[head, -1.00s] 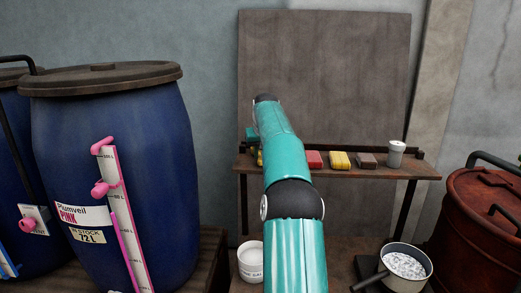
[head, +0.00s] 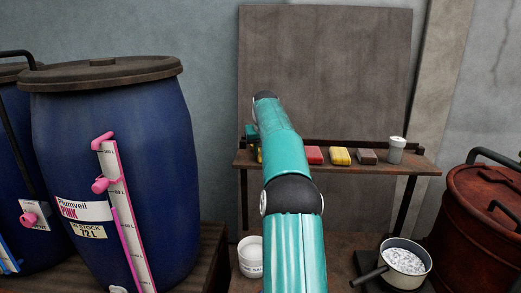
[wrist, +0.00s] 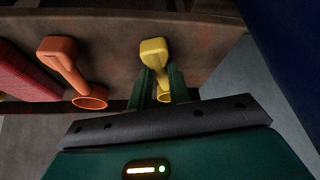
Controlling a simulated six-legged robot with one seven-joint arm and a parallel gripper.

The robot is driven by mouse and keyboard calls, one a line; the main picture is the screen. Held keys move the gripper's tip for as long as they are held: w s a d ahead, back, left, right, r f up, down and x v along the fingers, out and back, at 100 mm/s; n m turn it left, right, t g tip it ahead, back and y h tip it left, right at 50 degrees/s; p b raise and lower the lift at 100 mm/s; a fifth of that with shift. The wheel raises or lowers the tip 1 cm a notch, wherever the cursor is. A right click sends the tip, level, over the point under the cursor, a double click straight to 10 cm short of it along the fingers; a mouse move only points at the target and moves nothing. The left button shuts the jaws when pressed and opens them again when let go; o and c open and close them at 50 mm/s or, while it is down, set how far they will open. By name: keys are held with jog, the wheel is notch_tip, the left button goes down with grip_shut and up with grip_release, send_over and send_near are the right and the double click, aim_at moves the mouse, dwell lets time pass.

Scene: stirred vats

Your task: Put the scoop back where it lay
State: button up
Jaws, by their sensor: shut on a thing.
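In the wrist view, my gripper (wrist: 161,76) is shut on the yellow scoop (wrist: 154,50), with one dark green finger on each side of its narrow part. The yellow scoop's wide end points away from my gripper, over the brown wooden shelf (wrist: 210,45). I cannot tell whether it touches the shelf. An orange scoop (wrist: 66,62) lies to its left, apart from my fingers. In the head view, my arm hides most of the gripper, and only a bit of yellow shows beside it at the shelf's left end.
On the shelf (head: 410,166) are a red block (head: 314,156), a yellow block (head: 340,156), a brown block (head: 367,157) and a pale cup (head: 396,150). A blue drum (head: 115,130) stands left. A white tub (head: 250,258), a pan (head: 404,264) and a rust-red drum (head: 485,220) stand low.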

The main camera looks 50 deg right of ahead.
jog(key=o, duration=0.9)
jog(key=shift+f, duration=0.1)
jog(key=v, duration=1.4)
jog(key=shift+f, duration=0.1)
